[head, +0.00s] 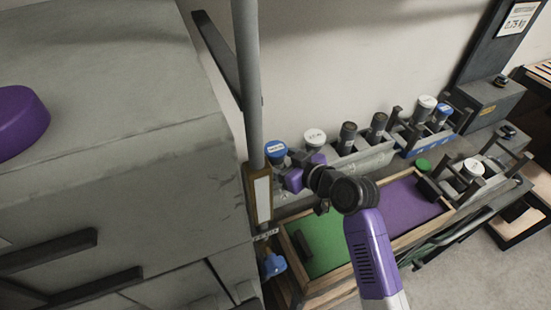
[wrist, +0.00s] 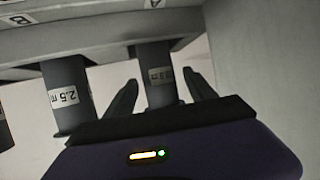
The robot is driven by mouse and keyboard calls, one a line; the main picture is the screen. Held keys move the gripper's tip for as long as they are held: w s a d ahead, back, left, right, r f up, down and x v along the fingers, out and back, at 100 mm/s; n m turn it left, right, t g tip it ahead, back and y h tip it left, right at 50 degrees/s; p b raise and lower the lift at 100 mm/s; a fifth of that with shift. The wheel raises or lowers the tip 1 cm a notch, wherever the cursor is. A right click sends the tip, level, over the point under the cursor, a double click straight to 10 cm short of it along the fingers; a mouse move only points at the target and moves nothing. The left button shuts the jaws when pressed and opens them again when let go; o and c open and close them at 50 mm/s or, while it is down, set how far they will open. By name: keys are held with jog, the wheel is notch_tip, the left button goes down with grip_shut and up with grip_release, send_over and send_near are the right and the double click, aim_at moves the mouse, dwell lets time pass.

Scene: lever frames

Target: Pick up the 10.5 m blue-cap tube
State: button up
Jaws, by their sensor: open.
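A blue-capped tube (head: 275,149) stands upright at the left end of the back rack in the head view. My gripper (head: 290,170) is beside it, just below its cap in the picture; its fingertips are hard to make out there. In the wrist view my open gripper (wrist: 160,78) has one finger on each side of a dark tube (wrist: 158,92). Gaps show between the fingers and this tube. Its label is upside down and only partly readable, ending in "5 m". Its cap is not visible in the wrist view.
A dark tube marked 2.5 m (wrist: 66,97) hangs close on the left in the wrist view. A white-capped tube (head: 314,138) and two black-capped tubes share the rack (head: 365,158). A grey cabinet (head: 120,150) stands left. Green and purple trays (head: 398,212) lie in front.

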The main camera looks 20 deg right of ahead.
jog(key=shift+w+a+f, duration=0.15)
jog(key=shift+w+f, duration=0.05)
jog(key=shift+w, duration=0.15)
grip_shut()
jog(key=shift+r, duration=0.1)
